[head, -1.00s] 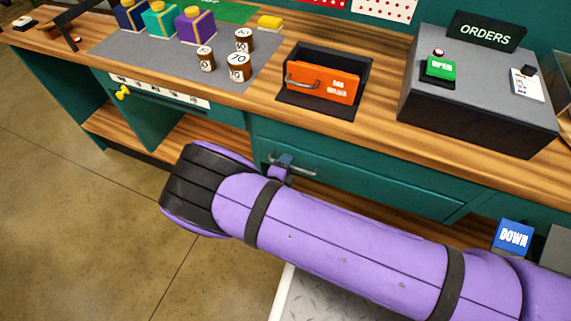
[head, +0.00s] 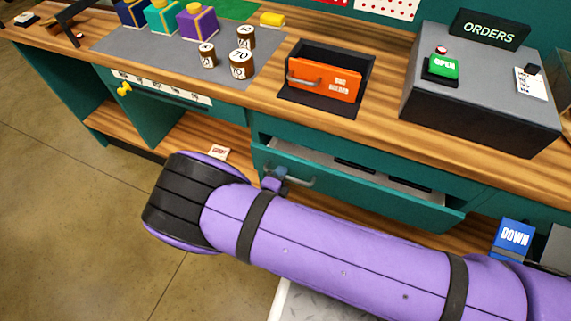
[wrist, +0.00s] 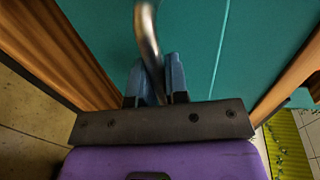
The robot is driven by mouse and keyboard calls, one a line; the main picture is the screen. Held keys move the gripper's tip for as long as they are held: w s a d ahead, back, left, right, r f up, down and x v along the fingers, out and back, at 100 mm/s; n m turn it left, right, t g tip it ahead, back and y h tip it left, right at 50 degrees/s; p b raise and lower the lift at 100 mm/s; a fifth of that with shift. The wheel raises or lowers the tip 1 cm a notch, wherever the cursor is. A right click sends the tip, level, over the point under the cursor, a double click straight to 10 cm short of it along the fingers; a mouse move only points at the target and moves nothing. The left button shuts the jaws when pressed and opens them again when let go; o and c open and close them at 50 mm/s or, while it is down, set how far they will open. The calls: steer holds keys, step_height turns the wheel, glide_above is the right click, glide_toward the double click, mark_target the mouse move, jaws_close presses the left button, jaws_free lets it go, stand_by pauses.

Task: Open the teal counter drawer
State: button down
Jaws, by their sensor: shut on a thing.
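The teal counter drawer (head: 370,193) stands partly open under the wooden counter, with a gap showing its pale inside and some dark items. Its metal bar handle (head: 300,181) is at the left of its front in the head view. In the wrist view the handle (wrist: 148,40) runs down between the blue fingers of my gripper (wrist: 156,78), which are shut on it. In the head view my gripper (head: 278,176) is small and partly hidden by my purple arm. The teal drawer front (wrist: 190,45) fills much of the wrist view.
On the counter are an orange-fronted holder (head: 325,78), several brown number-topped jars (head: 241,65), gift boxes (head: 197,22) and a grey orders console (head: 470,95). A blue DOWN block (head: 513,236) is at lower right. Open floor (head: 70,220) lies to the left.

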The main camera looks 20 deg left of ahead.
steer(key=f+v, duration=0.1)
steer(key=v, duration=0.8)
steer(key=f+v, duration=0.2)
steer(key=v, duration=0.7)
steer(key=shift+s+f, duration=0.3)
steer(key=shift+s, duration=0.1)
steer(key=shift+d, duration=0.1)
steer(key=c, duration=1.1)
jaws_free()
steer(key=shift+c, duration=0.2)
